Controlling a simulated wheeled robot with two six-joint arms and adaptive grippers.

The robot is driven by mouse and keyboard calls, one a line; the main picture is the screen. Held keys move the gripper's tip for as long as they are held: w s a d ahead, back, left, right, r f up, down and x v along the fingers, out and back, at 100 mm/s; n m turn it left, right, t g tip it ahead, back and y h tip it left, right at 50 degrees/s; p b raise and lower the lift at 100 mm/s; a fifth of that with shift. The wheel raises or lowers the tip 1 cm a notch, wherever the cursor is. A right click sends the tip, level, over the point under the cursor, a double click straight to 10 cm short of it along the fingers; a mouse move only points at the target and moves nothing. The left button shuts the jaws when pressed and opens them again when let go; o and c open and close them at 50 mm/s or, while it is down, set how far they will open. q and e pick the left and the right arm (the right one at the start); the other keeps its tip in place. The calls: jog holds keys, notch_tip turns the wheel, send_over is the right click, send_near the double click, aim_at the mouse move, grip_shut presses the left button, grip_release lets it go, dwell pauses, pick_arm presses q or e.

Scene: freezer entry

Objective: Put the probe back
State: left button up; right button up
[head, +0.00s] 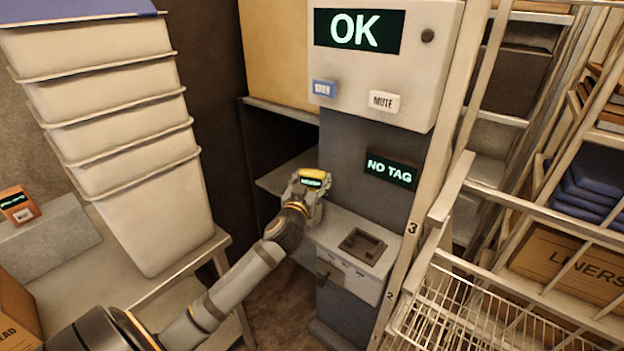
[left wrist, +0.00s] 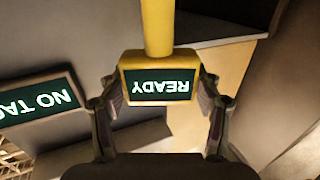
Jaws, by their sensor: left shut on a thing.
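A yellow probe with a small dark screen is in my left gripper (head: 308,194). In the left wrist view the probe (left wrist: 160,78) sits between the two fingers, its screen reading READY upside down and its yellow shaft running up out of the picture. The left gripper is shut on the probe's head. In the head view it is in the air, left of and above a pale ledge with a dark square socket (head: 362,245) on the grey column. My right gripper is in neither view.
A NO TAG display (head: 391,169) is on the column, and it also shows in the left wrist view (left wrist: 40,102). Above is a panel with an OK screen (head: 358,31). Stacked white bins (head: 130,150) stand left, a wire basket (head: 470,305) lower right. An orange device (head: 18,206) is far left.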

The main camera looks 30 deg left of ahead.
pick_arm(q)
jog(key=shift+f, duration=0.2)
jog(key=o, duration=1.8)
jog(key=shift+r, duration=0.1)
jog(key=shift+c, duration=0.2)
jog(key=shift+s+d, duration=0.1)
jog(key=shift+s, duration=0.1)
jog(key=b+v, duration=0.1)
jog(key=v, duration=1)
jog(key=shift+s+r, duration=0.2)
jog(key=shift+s, duration=0.1)
